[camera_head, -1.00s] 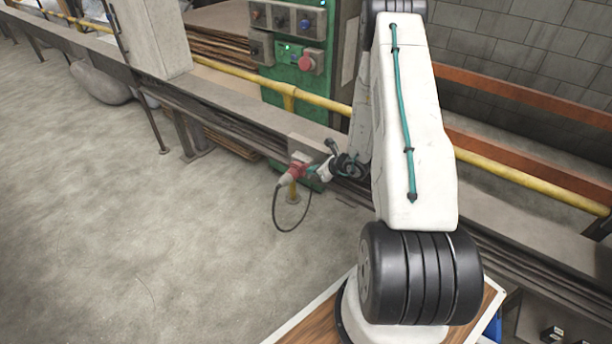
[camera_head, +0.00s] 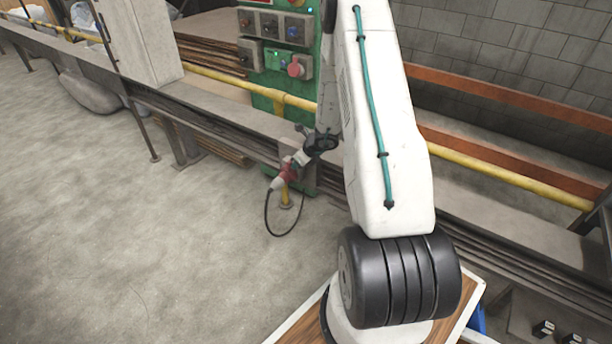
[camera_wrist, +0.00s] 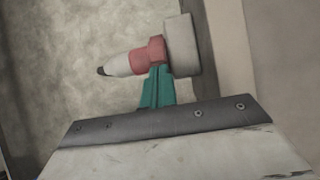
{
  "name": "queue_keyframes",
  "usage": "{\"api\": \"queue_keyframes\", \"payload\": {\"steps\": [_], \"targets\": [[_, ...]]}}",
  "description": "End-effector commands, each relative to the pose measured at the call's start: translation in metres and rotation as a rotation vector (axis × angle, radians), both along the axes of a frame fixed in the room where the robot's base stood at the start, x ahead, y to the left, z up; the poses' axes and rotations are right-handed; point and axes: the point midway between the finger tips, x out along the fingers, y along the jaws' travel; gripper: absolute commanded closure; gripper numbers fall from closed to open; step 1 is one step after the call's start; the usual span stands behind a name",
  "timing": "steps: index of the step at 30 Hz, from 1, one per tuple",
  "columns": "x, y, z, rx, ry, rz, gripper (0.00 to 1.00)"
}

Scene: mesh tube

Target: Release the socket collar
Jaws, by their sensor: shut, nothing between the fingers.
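The red socket collar (camera_wrist: 149,53) shows in the wrist view between the pale plug body (camera_wrist: 122,64), which has a dark end, and the round grey socket housing (camera_wrist: 182,46). In the head view the red collar (camera_head: 289,171) is small, with a black cable (camera_head: 268,222) looping down from the plug. My gripper (camera_wrist: 158,73) has teal fingers, shut together with nothing held. Their tips reach the collar's lower edge in the wrist view; I cannot tell whether they touch it. In the head view the dark wrist end (camera_head: 320,142) is just above and right of the collar.
A green control panel (camera_head: 290,90) with a red button (camera_head: 296,67) stands behind. A yellow rail (camera_head: 240,87) and a grey beam (camera_head: 215,113) run across near the socket. The concrete floor (camera_head: 120,220) at left is clear.

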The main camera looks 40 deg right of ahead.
Motion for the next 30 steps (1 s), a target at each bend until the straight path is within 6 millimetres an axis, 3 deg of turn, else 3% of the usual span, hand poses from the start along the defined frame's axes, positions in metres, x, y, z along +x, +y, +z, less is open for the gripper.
{"api": "queue_keyframes", "payload": {"steps": [12, 23, 30], "targets": [[0.0, 0.0, 0.015, 0.0, -0.001, 0.001, 1.0], [0.0, 0.0, 0.017, 0.0, -0.001, 0.001, 1.0], [-0.005, 0.005, 0.049, -0.003, -0.004, 0.012, 1.0]]}}
